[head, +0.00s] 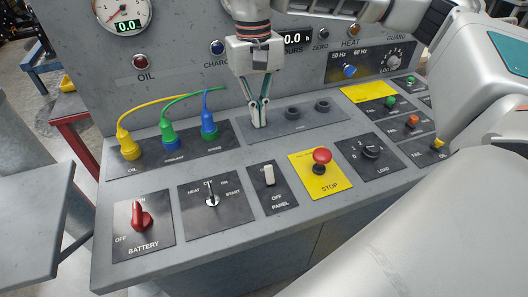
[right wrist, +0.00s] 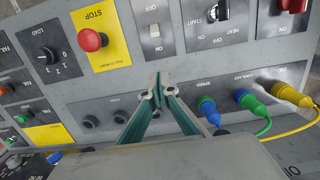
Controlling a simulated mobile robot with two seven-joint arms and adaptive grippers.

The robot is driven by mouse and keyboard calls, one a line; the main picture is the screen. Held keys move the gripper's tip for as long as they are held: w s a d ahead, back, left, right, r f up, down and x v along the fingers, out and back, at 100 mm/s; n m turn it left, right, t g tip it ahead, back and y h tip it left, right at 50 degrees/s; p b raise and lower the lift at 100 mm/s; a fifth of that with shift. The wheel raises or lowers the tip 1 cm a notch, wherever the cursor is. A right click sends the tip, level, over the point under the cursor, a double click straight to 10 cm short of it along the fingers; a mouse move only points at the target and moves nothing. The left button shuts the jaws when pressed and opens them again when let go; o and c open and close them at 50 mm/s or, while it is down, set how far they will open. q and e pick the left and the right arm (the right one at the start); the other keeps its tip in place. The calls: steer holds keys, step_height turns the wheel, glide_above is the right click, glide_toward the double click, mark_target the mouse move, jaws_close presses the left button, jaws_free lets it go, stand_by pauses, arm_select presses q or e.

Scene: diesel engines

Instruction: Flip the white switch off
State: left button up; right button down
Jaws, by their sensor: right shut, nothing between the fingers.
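The white switch (head: 268,175) is a small upright rocker on a dark plate marked PANEL, with OFF printed below it in the head view. My left gripper is not in view.
A red STOP button (head: 322,157) on a yellow plate stands right of the switch. A key-type start switch (head: 211,198) and red battery knob (head: 142,217) are to its left. Yellow, green and blue plugs (head: 208,127) with cables rise left of my gripper.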

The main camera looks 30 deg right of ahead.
mark_target(269, 166)
steer(key=shift+f, duration=0.1)
steer(key=f, duration=0.6)
steer(key=s+f, duration=0.1)
steer(key=f, duration=0.2)
steer(key=shift+a+f+b, duration=0.15)
steer(key=shift+f+b, duration=0.2)
steer(key=shift+b, duration=0.05)
arm_select(q)
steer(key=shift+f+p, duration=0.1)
steer(key=shift+p, duration=0.25)
arm_select(e)
steer(key=shift+s+a+r, duration=0.15)
steer(key=shift+s+r, duration=0.1)
steer(key=shift+s, duration=0.3)
steer(key=shift+s+a+r, duration=0.1)
steer(key=shift+s+r, duration=0.2)
steer(key=shift+s, duration=0.3)
steer(key=shift+s+a+r, duration=0.15)
steer(key=shift+s+r, duration=0.1)
steer(key=shift+s, duration=0.3)
